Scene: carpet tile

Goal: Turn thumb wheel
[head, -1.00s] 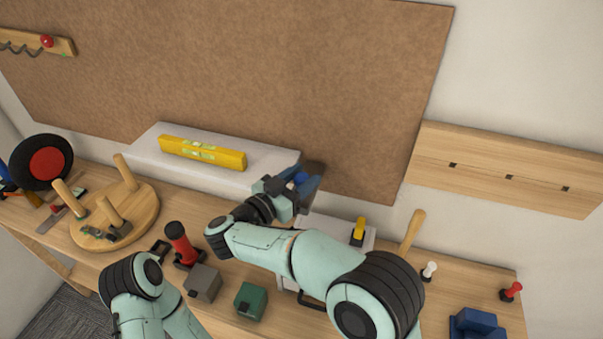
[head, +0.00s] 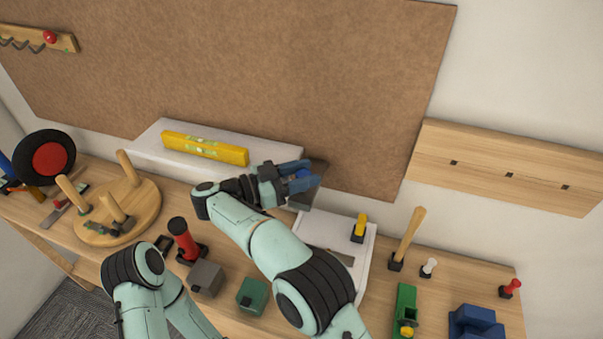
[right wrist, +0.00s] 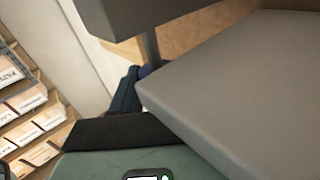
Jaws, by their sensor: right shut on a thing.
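My right gripper (head: 297,177) is at the far side of the bench, in front of the brown board. Its dark blue fingers are shut on a small blue part, which appears to be the thumb wheel (head: 302,174), mostly hidden between them. A dark grey piece (head: 319,176) stands right behind the fingers. In the right wrist view the dark blue fingers (right wrist: 126,93) show small, partly hidden behind a grey slab (right wrist: 235,85); the grip itself is not clear there. My left gripper is out of view; only my left arm shows.
A white shelf with a yellow level (head: 205,148) is left of the right gripper. A white box (head: 325,232) with a yellow-handled item (head: 360,226) is below it. A green tool (head: 405,305), wooden handle (head: 412,232) and round wooden stool (head: 125,215) crowd the bench.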

